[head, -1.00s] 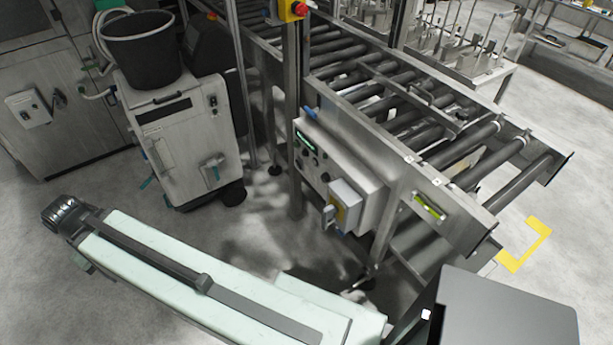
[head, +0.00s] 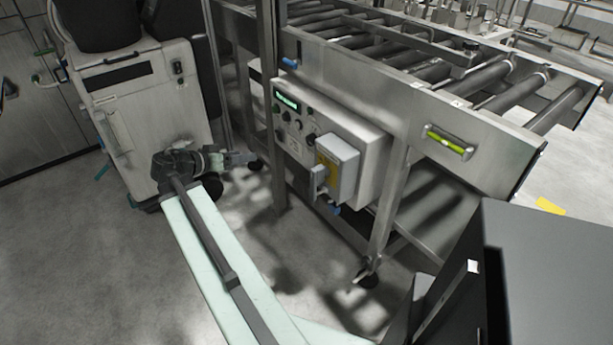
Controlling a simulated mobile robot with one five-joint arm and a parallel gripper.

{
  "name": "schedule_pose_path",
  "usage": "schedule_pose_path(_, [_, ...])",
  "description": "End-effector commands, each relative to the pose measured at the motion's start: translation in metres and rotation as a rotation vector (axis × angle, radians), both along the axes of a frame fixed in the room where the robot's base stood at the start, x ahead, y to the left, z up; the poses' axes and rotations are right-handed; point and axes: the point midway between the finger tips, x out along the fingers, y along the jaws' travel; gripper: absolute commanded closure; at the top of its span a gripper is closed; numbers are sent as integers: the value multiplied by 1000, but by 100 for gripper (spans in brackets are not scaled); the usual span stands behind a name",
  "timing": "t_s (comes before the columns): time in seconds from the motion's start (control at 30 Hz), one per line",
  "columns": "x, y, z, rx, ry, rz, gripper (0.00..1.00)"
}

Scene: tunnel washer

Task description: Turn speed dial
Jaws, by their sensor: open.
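A grey control box (head: 372,152) is mounted on the side of the roller conveyor frame. Its front panel has a small green-lit display (head: 287,100) and several small dark knobs (head: 298,125) below it. The labels are too small to read, so I cannot tell which knob is the speed dial. My gripper (head: 245,158) is at the end of my pale arm, to the left of the panel and a little lower in the picture. It is open and empty, apart from the panel, and points right toward it.
A grey switch box with a handle (head: 337,165) juts from the panel's right part. A steel post (head: 270,90) stands just left of the panel. A white wheeled machine (head: 150,95) stands behind my gripper. The roller conveyor (head: 420,70) extends right.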

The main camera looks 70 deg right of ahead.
Motion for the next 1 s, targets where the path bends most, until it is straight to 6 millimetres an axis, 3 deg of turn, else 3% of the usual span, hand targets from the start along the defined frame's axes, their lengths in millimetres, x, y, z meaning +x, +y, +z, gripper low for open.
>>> schedule_pose_path(0.03, [-25, -27, -35, -98, -23, -67, 41])
schedule_pose_path(0.1, [-55, -54, -37, -233, -53, -136, 41])
schedule_pose_path(0.2, [-88, -80, -36, -384, -81, -197, 41])
schedule_pose_path(0.3, [-107, -93, -31, -477, -96, -227, 41])
schedule_pose_path(0.57, [-118, -101, -20, -526, -104, -239, 41])
schedule_pose_path(1.0, [-154, -159, -21, -522, -104, -239, 41])
